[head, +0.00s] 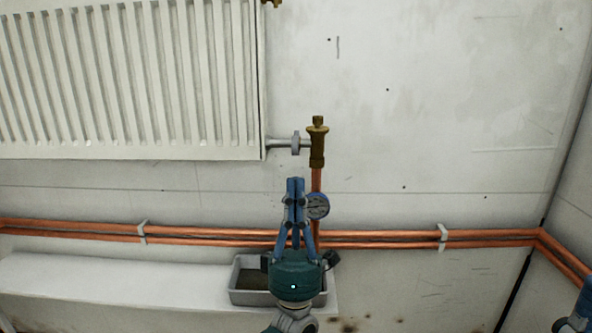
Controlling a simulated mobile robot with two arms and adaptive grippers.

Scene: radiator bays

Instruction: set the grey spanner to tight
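I cannot make out a grey spanner as a separate tool. A grey collar or nut (295,143) sits on the short pipe between the white radiator (130,80) and a brass valve (317,142). My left gripper (295,184) points up in front of the wall, below the collar and apart from it in the picture. Its blue fingers come together at the tips, with nothing visible between them. A round blue-rimmed gauge (318,206) shows just right of the fingers, by the copper riser. A blue part at the lower right edge may belong to my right arm; its fingertips are not visible.
Two copper pipes (400,239) run along the wall, held by white clips (442,237). A grey tray (248,298) stands on a white ledge (110,286), partly hidden by my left gripper. The wall right of the valve is clear.

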